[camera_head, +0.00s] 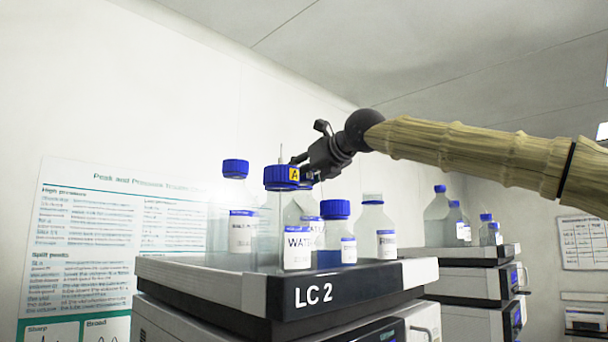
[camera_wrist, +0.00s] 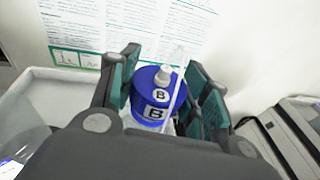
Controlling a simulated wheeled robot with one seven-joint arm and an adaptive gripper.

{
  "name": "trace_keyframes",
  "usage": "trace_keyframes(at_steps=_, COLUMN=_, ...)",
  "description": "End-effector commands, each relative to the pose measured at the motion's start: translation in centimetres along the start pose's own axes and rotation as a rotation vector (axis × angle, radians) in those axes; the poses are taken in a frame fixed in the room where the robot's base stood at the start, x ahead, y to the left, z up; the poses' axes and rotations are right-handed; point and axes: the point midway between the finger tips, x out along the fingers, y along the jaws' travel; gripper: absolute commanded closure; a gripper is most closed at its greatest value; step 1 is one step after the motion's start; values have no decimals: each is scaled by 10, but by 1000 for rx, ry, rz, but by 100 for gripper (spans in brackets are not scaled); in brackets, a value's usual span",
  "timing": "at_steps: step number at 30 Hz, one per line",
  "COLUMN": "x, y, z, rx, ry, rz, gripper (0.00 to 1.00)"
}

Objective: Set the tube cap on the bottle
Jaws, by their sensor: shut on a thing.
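In the wrist view the blue cap (camera_wrist: 152,94) sits between the fingers, with a pale fitting on top and white tags marked B. My gripper (camera_head: 303,172) is shut on the cap, reaching in from the right; its fingers also flank the cap in the wrist view (camera_wrist: 160,95). A clear bottle labelled "WAT..." (camera_head: 297,250) stands below the cap. I cannot tell whether the cap touches its neck.
The bottles stand in a tray marked LC 2 (camera_head: 360,291). A tall blue-capped bottle (camera_head: 240,210) is left, a smaller blue-capped bottle (camera_head: 336,232) and a clear bottle (camera_head: 374,225) right. Another stack (camera_head: 470,256) stands farther right. A poster (camera_head: 100,240) hangs behind.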

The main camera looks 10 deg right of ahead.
Motion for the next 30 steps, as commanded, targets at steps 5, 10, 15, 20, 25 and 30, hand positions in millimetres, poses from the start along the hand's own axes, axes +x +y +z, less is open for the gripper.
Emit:
trace_keyframes(at_steps=5, x=0, y=0, z=-2, rx=0, ry=0, rz=0, gripper=71)
trace_keyframes(at_steps=10, x=1, y=0, z=-4, rx=0, ry=0, rz=0, gripper=71)
trace_keyframes(at_steps=15, x=1, y=0, z=-7, rx=1, ry=0, rz=0, gripper=71)
trace_keyframes(at_steps=20, x=2, y=0, z=-8, rx=1, ry=0, rz=0, gripper=71)
trace_keyframes(at_steps=25, x=1, y=0, z=-8, rx=0, ry=0, rz=0, gripper=71)
trace_keyframes(at_steps=30, x=1, y=0, z=-8, rx=0, ry=0, rz=0, gripper=41)
